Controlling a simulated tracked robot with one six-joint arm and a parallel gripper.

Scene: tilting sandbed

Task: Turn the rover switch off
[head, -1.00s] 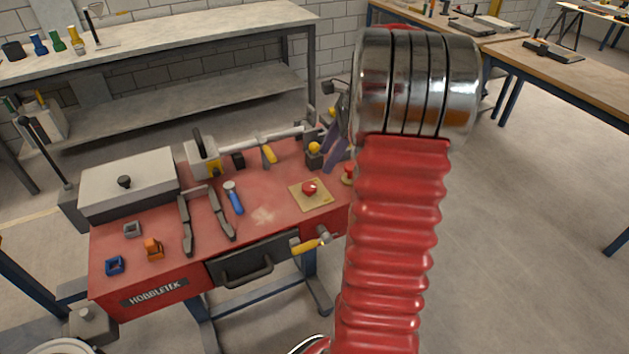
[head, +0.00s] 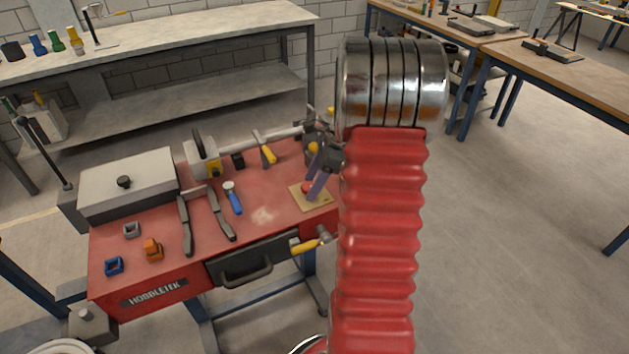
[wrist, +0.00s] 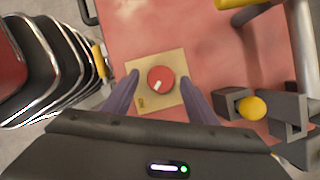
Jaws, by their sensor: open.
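The rover switch is a round red knob with a white mark on it. It sits on a tan square plate on the red workbench. In the wrist view the knob (wrist: 162,78) lies between the tips of my gripper (wrist: 158,80), with the white mark toward its lower left. The plate (wrist: 174,58) shows around it. In the head view my gripper (head: 314,189) hangs over the plate (head: 323,199) and partly hides the knob (head: 306,187). The purple fingers are open, one on each side of the knob, with gaps showing. I cannot tell their exact height above the plate.
The red workbench (head: 265,215) also holds a blue-handled tool (head: 234,200), dark tongs (head: 187,225) and a grey box (head: 127,185). A yellow ball-topped part (wrist: 251,107) stands right of the plate in the wrist view. A yellow-handled valve (head: 306,246) sticks out at the bench's front.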

